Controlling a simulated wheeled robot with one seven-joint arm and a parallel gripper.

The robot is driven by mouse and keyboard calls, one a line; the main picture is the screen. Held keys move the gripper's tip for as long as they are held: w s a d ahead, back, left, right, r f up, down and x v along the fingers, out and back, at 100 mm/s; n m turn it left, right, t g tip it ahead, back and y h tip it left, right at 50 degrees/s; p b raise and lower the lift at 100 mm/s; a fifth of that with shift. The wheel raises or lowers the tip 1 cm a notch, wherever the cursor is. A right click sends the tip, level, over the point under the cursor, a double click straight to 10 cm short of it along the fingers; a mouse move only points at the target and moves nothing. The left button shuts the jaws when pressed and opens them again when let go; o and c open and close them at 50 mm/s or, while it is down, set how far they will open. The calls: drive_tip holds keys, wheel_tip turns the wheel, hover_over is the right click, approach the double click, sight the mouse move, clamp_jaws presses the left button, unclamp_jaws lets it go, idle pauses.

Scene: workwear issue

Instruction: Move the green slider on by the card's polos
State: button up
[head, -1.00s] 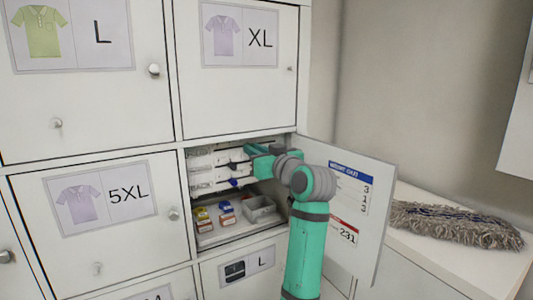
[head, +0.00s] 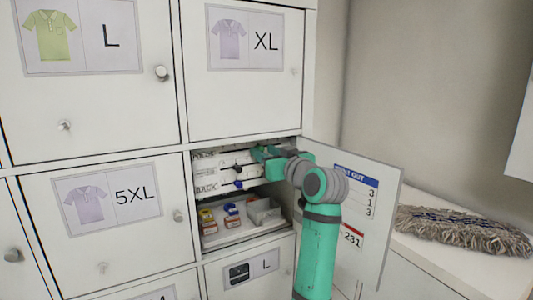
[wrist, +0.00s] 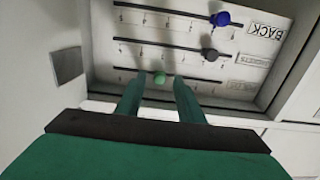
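The green slider knob (wrist: 159,78) sits on the lowest track in the wrist view, toward that track's left part. My gripper (wrist: 157,82) is open, with one finger on each side of the green knob and a gap visible on both sides. In the head view my gripper (head: 262,153) reaches into the open locker. A dark grey knob (wrist: 210,54) and a blue knob (wrist: 222,18) sit on the other two tracks, farther right. The card (head: 355,188) is on the open door. Its figures 3, 1, 3 show, but its row names are hidden by my arm or unreadable.
The open locker door (head: 385,225) stands close to the right of my arm. Small boxes (head: 232,215) and a grey tray (head: 264,212) lie on the locker floor below the tracks. A mop head (head: 460,230) lies on the white counter at right.

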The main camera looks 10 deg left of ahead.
drive_tip(key=v, duration=1)
drive_tip(key=shift+s+d, duration=0.25)
